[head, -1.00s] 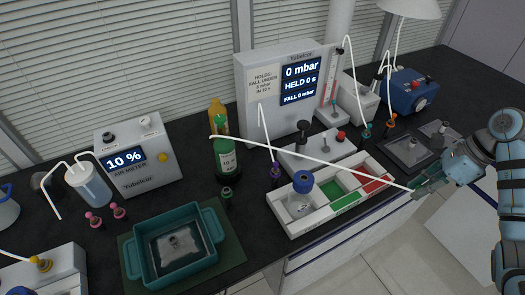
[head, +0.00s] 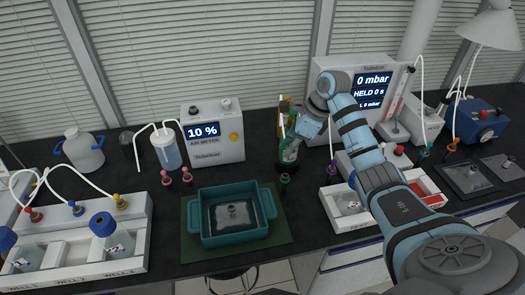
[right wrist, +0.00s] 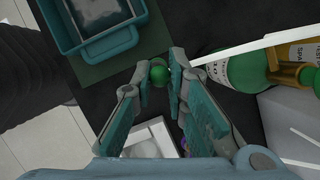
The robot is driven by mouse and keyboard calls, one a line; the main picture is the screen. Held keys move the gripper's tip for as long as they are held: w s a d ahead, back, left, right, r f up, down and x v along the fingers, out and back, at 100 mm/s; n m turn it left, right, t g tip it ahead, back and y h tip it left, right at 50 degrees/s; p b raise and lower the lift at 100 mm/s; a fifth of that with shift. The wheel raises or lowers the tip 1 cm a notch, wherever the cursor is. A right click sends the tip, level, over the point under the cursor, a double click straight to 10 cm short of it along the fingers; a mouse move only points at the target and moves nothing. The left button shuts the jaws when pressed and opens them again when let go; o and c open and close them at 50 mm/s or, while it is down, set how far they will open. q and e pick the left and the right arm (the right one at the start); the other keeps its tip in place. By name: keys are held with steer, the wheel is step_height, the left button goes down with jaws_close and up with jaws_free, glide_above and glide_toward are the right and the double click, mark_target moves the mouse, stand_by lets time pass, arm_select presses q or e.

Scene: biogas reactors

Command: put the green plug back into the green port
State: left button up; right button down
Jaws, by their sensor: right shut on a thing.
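My right gripper (head: 288,160) reaches down in front of the green bottle, seen from the head. In the right wrist view its fingers (right wrist: 160,76) close on a small round green thing, seemingly the green plug (right wrist: 158,74). A white tube (right wrist: 250,45) runs from beside the fingertips to the right. In the head view a small dark upright fitting with green on it, apparently the green port (head: 285,179), stands on the bench just below the fingertips. I cannot tell whether plug and port touch. My left gripper is out of view.
The green bottle (head: 289,150) stands close behind the gripper. A teal tub (head: 268,203) on a green mat lies left; a white tray (head: 340,224) lies right. A purple fitting (head: 333,168) and pink fittings (head: 187,176) stand nearby. The air meter (head: 213,152) is behind.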

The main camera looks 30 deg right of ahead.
steer(key=shift+s+a+f+m+t, duration=0.15)
steer(key=shift+s+f+m+t, duration=0.05)
steer(key=shift+f+m, duration=0.3)
steer(key=shift+s+a+f+m+t, duration=0.2)
steer(key=shift+f+m, duration=0.2)
steer(key=shift+f, duration=0.15)
steer(key=f+b, duration=0.2)
steer(key=f, duration=0.1)
steer(key=f+b, duration=0.1)
steer(key=shift+w+d+f+b, duration=0.35)
steer(key=shift+w+d, duration=0.05)
steer(key=shift+s+a+f+h, duration=0.1)
steer(key=shift+a+f+h, duration=0.1)
steer(key=shift+h, duration=0.1)
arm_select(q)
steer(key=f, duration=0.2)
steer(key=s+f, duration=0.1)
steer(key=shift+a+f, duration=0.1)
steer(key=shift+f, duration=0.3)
arm_select(e)
steer(key=shift+r, duration=0.1)
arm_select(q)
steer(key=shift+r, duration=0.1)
arm_select(e)
steer(key=shift+d, duration=0.1)
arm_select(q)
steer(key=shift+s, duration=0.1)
